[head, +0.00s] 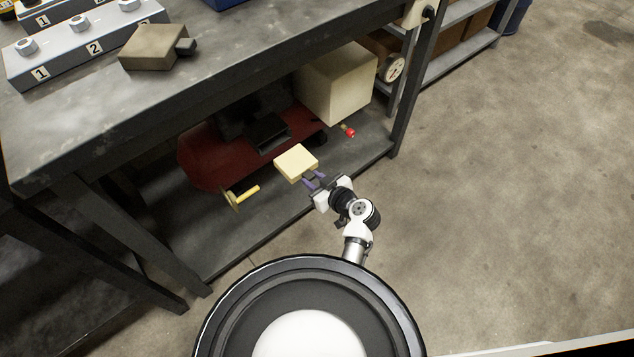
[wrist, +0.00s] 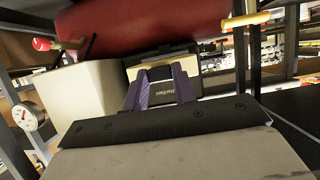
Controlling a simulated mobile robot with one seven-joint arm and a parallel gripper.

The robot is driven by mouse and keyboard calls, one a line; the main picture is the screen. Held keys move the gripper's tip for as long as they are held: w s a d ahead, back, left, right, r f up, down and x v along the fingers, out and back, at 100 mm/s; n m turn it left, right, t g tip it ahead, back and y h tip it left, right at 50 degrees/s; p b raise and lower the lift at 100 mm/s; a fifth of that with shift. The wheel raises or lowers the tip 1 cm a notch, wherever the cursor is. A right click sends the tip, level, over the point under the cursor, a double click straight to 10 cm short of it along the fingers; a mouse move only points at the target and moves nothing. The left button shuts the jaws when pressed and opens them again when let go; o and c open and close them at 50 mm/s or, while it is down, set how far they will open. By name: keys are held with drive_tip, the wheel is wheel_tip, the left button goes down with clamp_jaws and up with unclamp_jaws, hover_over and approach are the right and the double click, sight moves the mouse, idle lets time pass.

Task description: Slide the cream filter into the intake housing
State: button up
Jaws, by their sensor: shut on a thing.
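The cream filter (head: 296,162) is a flat, pale block under the bench in the head view. My gripper (head: 313,178) has purple fingers (wrist: 160,88) and is shut on the filter's near edge. The filter points away from my gripper, toward the dark intake housing (head: 268,133) in front of the red tank (head: 213,155). In the head view the filter lies just short of the housing's dark opening, with a small gap seeming to separate them. In the wrist view a pale strip and a dark edge show beyond the fingers; their exact contact cannot be told.
A large cream box (head: 338,84) stands right of the housing, with a red knob (head: 350,132) near it. A yellow handle (head: 247,193) sticks out at the left. The bench top (head: 215,55) overhangs the lower shelf; bench legs (head: 415,90) flank it. Open floor lies right.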

drive_tip(key=shift+w+a, duration=0.65)
drive_tip(key=shift+w, duration=0.25)
drive_tip(key=shift+w+a, duration=0.65)
drive_tip(key=shift+w, duration=0.2)
drive_tip(key=shift+w+a, duration=0.15)
drive_tip(key=shift+w, duration=0.1)
drive_tip(key=shift+w+a, duration=0.2)
drive_tip(key=shift+w, duration=0.05)
drive_tip(key=shift+w+a, duration=0.1)
drive_tip(key=shift+w+a, duration=0.2)
drive_tip(key=shift+w, duration=0.1)
drive_tip(key=shift+w+a, duration=0.25)
drive_tip(key=shift+w, duration=0.15)
drive_tip(key=shift+w+a, duration=0.15)
drive_tip(key=shift+w, duration=0.05)
drive_tip(key=shift+w+a, duration=0.15)
idle(0.5)
drive_tip(key=shift+w+a, duration=0.2)
drive_tip(key=shift+w, duration=0.1)
